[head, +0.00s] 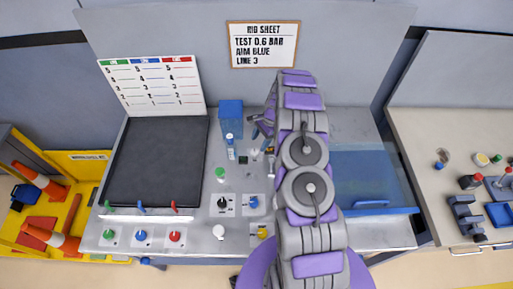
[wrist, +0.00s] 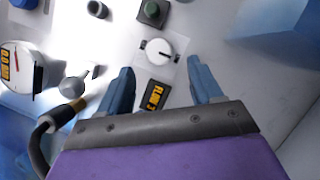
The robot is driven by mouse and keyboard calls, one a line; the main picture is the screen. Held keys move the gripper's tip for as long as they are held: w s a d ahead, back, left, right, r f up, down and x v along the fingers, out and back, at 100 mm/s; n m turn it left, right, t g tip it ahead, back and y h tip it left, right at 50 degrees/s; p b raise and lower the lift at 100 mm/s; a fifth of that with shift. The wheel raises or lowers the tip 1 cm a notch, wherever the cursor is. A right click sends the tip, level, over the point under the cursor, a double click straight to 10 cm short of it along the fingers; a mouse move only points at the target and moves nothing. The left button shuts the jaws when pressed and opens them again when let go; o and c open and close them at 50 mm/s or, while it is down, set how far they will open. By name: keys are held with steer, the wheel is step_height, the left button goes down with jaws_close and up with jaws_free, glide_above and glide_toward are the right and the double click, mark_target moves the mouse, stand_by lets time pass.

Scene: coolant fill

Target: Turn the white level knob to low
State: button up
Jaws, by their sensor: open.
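A round white knob (wrist: 158,50) with a dark pointer mark sits on a pale square plate in the wrist view. A black label with yellow letters (wrist: 155,95), seemingly "FLOW" and a number, lies just below it. My gripper (wrist: 160,68) is open and empty, its two blue-grey fingers on either side below the white knob, with no clear contact. In the head view my gripper (head: 262,128) is over the panel, and my arm hides part of the controls there. A white domed knob (head: 219,231) stands at the panel's front. No level label is readable.
A gauge (wrist: 18,70) and a metal lever (wrist: 78,84) are left in the wrist view; a green button (wrist: 153,12) is above. In the head view, a blue container (head: 231,118), black knob (head: 222,202) and blue knob (head: 254,202) stand nearby.

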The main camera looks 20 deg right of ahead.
steer(key=v, duration=1.1)
steer(key=shift+d+r+b, duration=0.15)
steer(key=shift+r+b, duration=0.2)
steer(key=shift+f, duration=0.1)
